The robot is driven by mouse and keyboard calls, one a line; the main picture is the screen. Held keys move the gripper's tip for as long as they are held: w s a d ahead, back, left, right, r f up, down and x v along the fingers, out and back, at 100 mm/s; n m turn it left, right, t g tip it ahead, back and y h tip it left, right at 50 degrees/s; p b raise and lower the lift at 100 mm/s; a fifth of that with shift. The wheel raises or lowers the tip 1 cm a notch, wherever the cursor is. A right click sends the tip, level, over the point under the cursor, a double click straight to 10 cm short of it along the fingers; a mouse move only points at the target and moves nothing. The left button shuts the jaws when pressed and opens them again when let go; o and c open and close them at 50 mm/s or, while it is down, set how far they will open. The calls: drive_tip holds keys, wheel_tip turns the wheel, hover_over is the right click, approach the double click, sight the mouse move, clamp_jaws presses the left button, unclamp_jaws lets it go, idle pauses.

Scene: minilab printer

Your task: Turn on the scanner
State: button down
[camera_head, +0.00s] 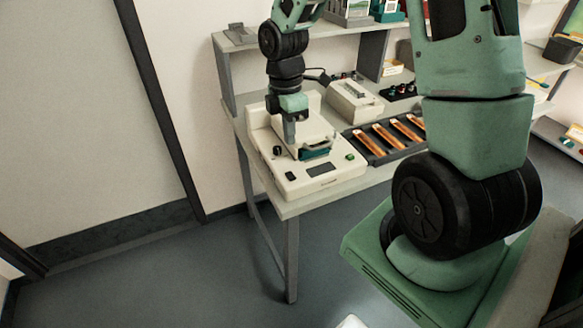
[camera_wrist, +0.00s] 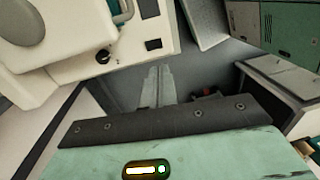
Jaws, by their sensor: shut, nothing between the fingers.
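The scanner (camera_head: 335,184) is a cream machine at the left end of the table. Its front panel has a black knob (camera_head: 277,151), a small black switch (camera_head: 290,176), a dark display (camera_head: 321,169) and a green button (camera_head: 350,156). My gripper (camera_head: 290,145) points down in front of the scanner's top in the head view and is shut and empty. In the wrist view the shut fingers (camera_wrist: 156,86) appear just off the panel edge. The knob (camera_wrist: 103,56) and the switch (camera_wrist: 153,44) show above them. I cannot tell whether the fingertips touch anything.
A teal part with a handle (camera_head: 316,148) sits on the scanner. A dark tray (camera_head: 375,152) with several orange strips lies to its right. Another cream device (camera_head: 354,101) stands behind. A shelf (camera_head: 225,65) runs along the back. The floor (camera_head: 230,270) in front is clear.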

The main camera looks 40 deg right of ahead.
sight(293, 178)
drive_tip(key=f, duration=0.3)
drive_tip(key=s+f, duration=0.1)
drive_tip(key=f, duration=0.6)
drive_tip(key=shift+s+a+f, duration=0.15)
drive_tip(key=shift+s+f, duration=0.1)
drive_tip(key=shift+f, duration=0.1)
drive_tip(key=shift+w+d+r+p, duration=0.1)
drive_tip(key=shift+w+p, duration=0.2)
drive_tip(key=shift+w, duration=0.15)
drive_tip(key=shift+w+d+r+p, duration=0.1)
drive_tip(key=shift+w+p, duration=0.2)
drive_tip(key=shift+w, duration=0.1)
